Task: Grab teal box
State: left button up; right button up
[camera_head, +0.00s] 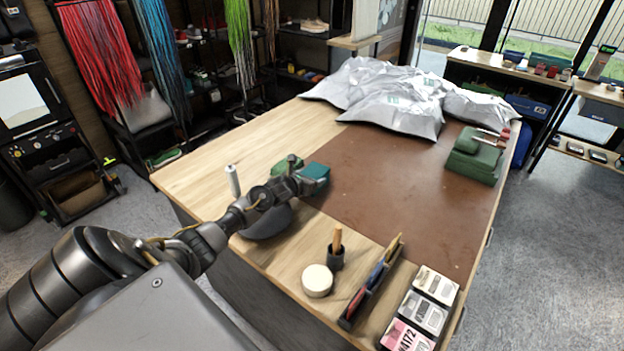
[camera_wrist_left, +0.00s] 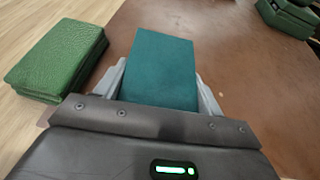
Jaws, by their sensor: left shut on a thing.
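The teal box (camera_head: 317,171) is at the fingers of my left gripper (camera_head: 308,180), over the left edge of the brown mat. In the left wrist view the teal box (camera_wrist_left: 160,70) sits between the two grey fingers, and the left gripper (camera_wrist_left: 162,88) is shut on it. I cannot tell whether the box touches the mat. A green textured box (camera_wrist_left: 58,60) lies just left of it; in the head view this green box (camera_head: 285,165) is partly hidden behind my gripper. My right gripper is not in view.
Silver bags (camera_head: 390,95) cover the table's back. A dark green box stack (camera_head: 474,157) with items on top stands at the mat's right. The mat's middle (camera_head: 400,190) is clear.

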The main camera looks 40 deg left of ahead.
pick_arm(q)
jog(key=shift+r, duration=0.5)
jog(key=s+r, duration=0.1)
jog(key=r, duration=0.1)
jog(key=s+a+r+b, duration=0.1)
jog(key=r, duration=0.1)
jog(key=s+a+r+b, duration=0.1)
jog(key=r, duration=0.1)
jog(key=shift+s+r, duration=0.25)
jog(key=s+a+r+b, duration=0.3)
jog(key=s+a+r, duration=0.1)
jog(key=s, duration=0.5)
jog(key=shift+a+r+b, duration=0.15)
jog(key=shift+r+b, duration=0.25)
jog(key=shift+r, duration=0.4)
